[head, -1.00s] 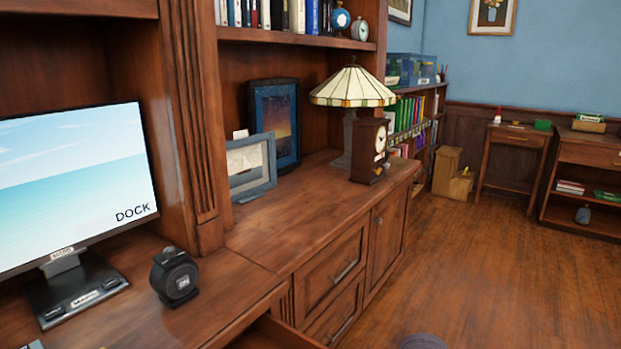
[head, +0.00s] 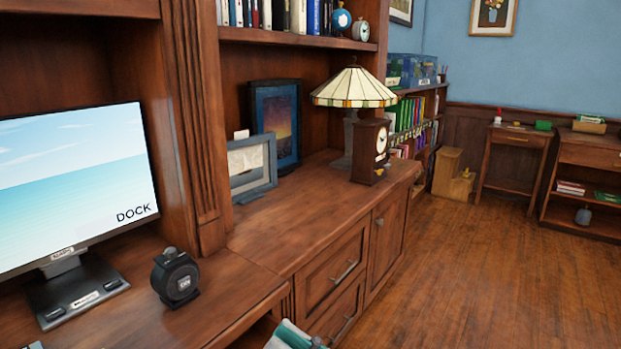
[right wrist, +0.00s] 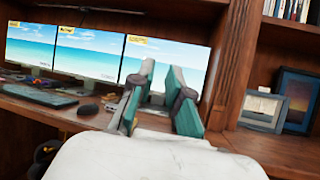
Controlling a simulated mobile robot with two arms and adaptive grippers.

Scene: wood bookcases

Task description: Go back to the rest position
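My right gripper (head: 292,338) shows only as a teal part at the bottom edge of the head view, in front of the desk's lower front. In the right wrist view its two teal fingers (right wrist: 159,100) stand apart with a gap between them. Nothing is seen held between them. The fingers point toward the desk with the monitors (right wrist: 75,55). My left gripper is in neither view.
A monitor (head: 75,185) and a black round device (head: 175,278) stand on the desk. A lamp (head: 354,87), a small clock (head: 370,150) and picture frames (head: 252,168) stand on the cabinet top. The wooden floor (head: 480,270) on the right is open.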

